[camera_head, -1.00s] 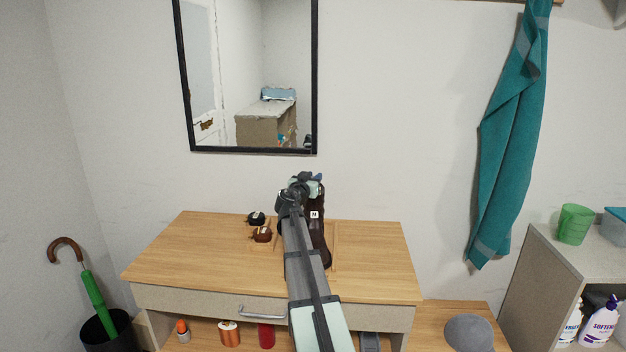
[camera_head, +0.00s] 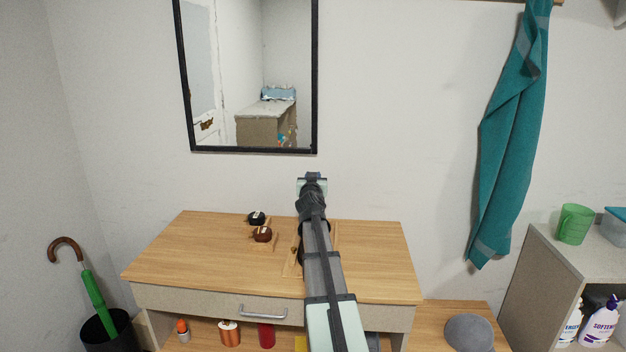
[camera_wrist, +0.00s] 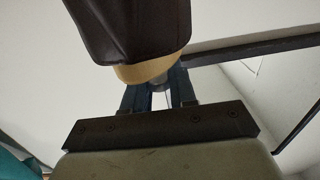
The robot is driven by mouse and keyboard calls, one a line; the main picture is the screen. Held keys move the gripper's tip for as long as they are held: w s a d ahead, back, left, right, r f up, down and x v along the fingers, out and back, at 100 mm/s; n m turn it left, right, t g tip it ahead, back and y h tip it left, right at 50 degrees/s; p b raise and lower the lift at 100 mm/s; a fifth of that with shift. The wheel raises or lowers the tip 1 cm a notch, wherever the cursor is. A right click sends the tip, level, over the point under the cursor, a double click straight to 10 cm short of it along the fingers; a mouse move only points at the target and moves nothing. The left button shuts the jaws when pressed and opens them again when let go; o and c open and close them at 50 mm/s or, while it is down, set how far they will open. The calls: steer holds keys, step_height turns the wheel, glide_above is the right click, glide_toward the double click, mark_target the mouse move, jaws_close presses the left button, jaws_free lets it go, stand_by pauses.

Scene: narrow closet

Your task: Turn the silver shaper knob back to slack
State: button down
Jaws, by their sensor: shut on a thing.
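In the wrist view a dark brown leather piece of footwear (camera_wrist: 125,28) with a tan end piece (camera_wrist: 150,68) fills the top. A small silver knob (camera_wrist: 159,83) sticks out of the tan piece towards my gripper (camera_wrist: 160,98). My gripper's two dark fingers are shut on the knob, one on each side. In the head view my gripper (camera_head: 312,180) is above the back of the wooden dresser top. My arm hides most of the footwear and all of the knob there.
The dresser top (camera_head: 190,255) is mostly clear. Two small dark round items, a black one (camera_head: 256,217) and a brown one (camera_head: 262,234), stand left of my arm. A framed mirror (camera_head: 250,152) hangs behind. A teal towel (camera_head: 505,150) hangs to the right.

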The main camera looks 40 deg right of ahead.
steer(key=c, duration=1)
jaws_free()
steer(key=v, duration=1.4)
